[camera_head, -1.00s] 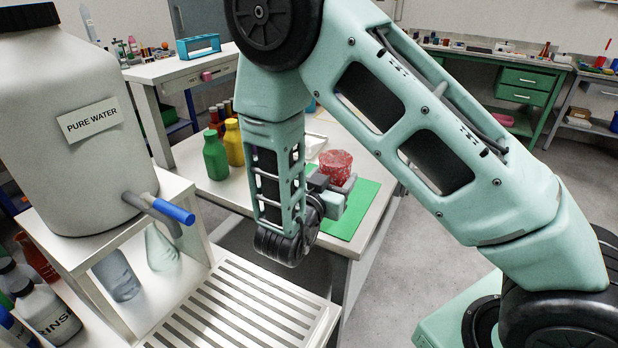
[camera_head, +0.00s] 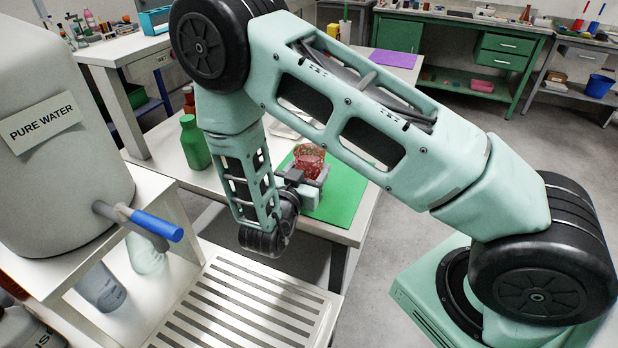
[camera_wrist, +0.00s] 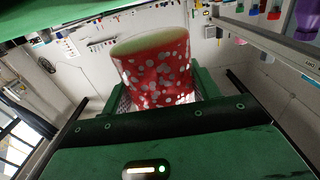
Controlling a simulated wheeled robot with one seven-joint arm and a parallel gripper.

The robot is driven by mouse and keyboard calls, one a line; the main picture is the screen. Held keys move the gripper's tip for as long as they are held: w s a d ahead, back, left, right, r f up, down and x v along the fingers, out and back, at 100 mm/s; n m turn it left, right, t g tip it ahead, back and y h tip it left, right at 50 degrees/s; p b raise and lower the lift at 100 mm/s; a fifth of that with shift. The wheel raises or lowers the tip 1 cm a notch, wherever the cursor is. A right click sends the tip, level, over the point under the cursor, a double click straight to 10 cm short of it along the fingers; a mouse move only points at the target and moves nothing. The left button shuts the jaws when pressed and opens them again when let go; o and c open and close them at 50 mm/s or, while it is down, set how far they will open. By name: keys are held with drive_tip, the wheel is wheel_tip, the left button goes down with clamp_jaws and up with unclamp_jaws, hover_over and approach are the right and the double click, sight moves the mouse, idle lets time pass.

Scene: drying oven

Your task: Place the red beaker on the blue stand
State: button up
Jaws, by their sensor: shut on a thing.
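The red beaker (camera_head: 309,161) has pale speckles and stands above the green mat at the edge of the white table. In the wrist view the red beaker (camera_wrist: 158,70) sits between the two fingers of my gripper (camera_wrist: 160,100). My gripper (camera_head: 305,178) is shut on it from the near side. Whether the beaker touches the mat cannot be told.
A green mat (camera_head: 343,199) lies on the white table (camera_head: 215,180). A green bottle (camera_head: 195,143) stands left of my arm. A large white water container (camera_head: 50,130) with a blue tap and a slatted rack (camera_head: 250,310) are nearer. Purple mat (camera_head: 396,64) lies further back.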

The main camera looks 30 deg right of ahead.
drive_tip(key=shift+f, duration=1.5)
drive_tip(key=shift+f, duration=0.15)
drive_tip(key=o, duration=1.1)
